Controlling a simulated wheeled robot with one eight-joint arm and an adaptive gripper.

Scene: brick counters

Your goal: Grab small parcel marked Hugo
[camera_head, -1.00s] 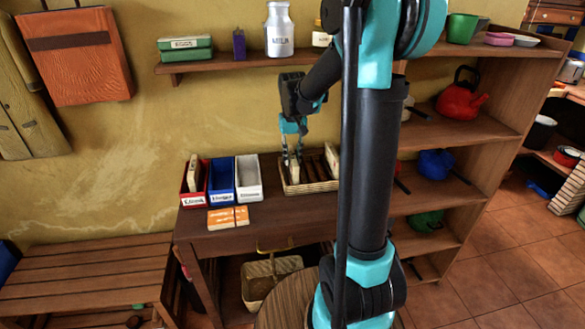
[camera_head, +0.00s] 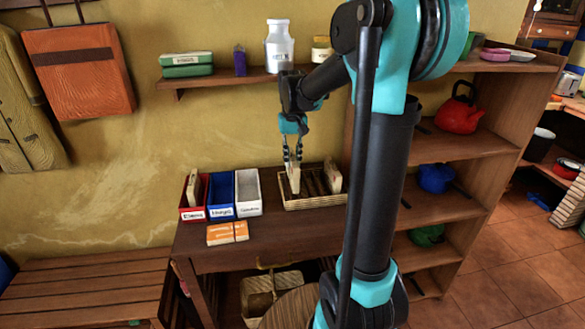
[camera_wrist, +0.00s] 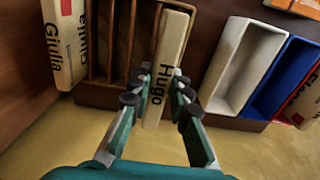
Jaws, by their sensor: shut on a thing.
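The small cream parcel marked Hugo (camera_wrist: 165,75) is between the fingers of my gripper (camera_wrist: 156,95) in the wrist view, with its name readable along its side. In the head view my gripper (camera_head: 292,165) points down and is shut on the parcel (camera_head: 294,181), at the left end of the slatted wooden rack (camera_head: 315,203). The parcel stands upright. I cannot tell whether its lower end is clear of the rack.
A parcel marked Giulia (camera_wrist: 65,40) stands at the rack's other end. Red (camera_head: 193,213), blue (camera_head: 221,210) and white (camera_head: 248,208) bins stand left of the rack. An orange-and-white box (camera_head: 228,233) lies in front of them. A wall shelf (camera_head: 225,77) hangs above.

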